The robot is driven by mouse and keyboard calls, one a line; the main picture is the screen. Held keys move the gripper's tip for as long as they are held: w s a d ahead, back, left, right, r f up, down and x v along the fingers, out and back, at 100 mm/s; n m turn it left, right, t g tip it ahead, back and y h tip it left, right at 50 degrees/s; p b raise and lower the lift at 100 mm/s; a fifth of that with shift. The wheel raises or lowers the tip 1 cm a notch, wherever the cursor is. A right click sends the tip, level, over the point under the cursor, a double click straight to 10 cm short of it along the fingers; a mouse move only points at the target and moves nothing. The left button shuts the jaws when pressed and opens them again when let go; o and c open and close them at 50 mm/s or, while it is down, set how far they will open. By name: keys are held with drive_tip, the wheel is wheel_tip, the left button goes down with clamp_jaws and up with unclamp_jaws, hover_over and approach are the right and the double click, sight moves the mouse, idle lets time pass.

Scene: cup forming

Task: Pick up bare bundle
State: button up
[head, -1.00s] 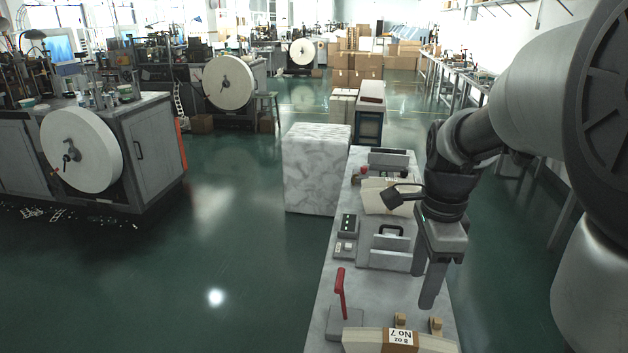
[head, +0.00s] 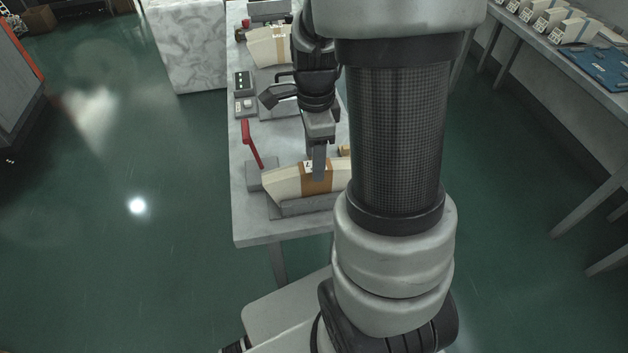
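A cream bundle (head: 284,187) with a wide brown band and a white label lies in a grey holder (head: 310,208) at the near end of the narrow bench. My gripper (head: 318,178) points down at the banded middle of this bundle. Its finger overlaps the band in the picture. I cannot tell whether it touches the bundle or how far apart the fingers are. My arm hides the bundle's right end. A second cream bundle (head: 266,48) with a tan band lies farther back on the bench. No bundle without a band is clearly visible.
A red lever (head: 251,143) stands left of the near bundle. A small control box (head: 243,83) is behind it on the bench (head: 262,232). A marble-patterned block (head: 185,45) is at the back left. A side table (head: 535,45) with several bundles and a blue mat (head: 603,66) is at right.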

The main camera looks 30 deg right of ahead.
wheel_tip(320, 180, down, 4)
drive_tip(key=shift+r+b, duration=0.15)
drive_tip(key=shift+b, duration=0.15)
clamp_jaws()
idle(1.3)
